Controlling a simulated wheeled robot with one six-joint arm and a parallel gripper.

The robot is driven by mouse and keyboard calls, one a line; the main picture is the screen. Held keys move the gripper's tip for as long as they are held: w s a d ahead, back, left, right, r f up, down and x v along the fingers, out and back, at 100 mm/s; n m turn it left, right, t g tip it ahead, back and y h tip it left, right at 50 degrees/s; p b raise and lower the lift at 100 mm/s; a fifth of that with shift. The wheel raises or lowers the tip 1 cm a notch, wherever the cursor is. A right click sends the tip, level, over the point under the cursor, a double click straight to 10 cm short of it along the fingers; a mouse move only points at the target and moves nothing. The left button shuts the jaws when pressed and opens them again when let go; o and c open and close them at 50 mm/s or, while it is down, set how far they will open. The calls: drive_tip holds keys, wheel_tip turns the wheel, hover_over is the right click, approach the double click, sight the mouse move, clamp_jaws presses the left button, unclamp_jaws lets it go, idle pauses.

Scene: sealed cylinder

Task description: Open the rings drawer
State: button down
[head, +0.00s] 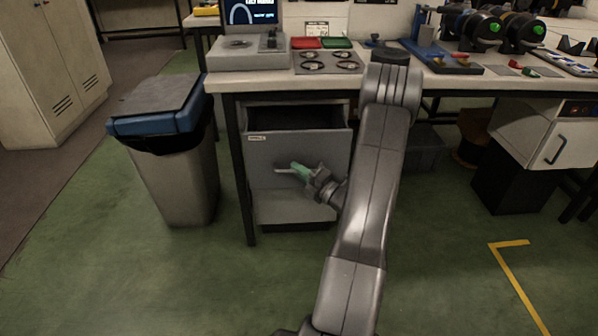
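A grey drawer (262,157) sits in a cabinet under the left part of the workbench. Its front carries a small white label (257,138) at the upper left, too small to read. A dark gap shows above the front, so the drawer looks partly pulled out; its contents cannot be made out. A pale bar handle (284,171) crosses the front. My gripper (297,170), with green at its end, is at the right part of the handle. Its fingers overlap the handle in this view, and whether they are closed on it cannot be told.
A grey bin with a blue-rimmed lid (170,150) stands left of the cabinet. The workbench top (240,82) holds a tray of rings (328,62) and red and green trays. A black bench leg (238,170) is just left of the drawer. Green floor in front is clear.

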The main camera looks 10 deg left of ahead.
drive_tip(key=shift+s, duration=0.1)
drive_tip(key=s+d+p, duration=0.2)
drive_tip(key=s, duration=0.4)
drive_tip(key=shift+s, duration=0.15)
drive_tip(key=c, duration=1.5)
unclamp_jaws()
drive_tip(key=p+v, duration=0.3)
drive_tip(key=v, duration=1)
drive_tip(key=shift+s+d, duration=0.25)
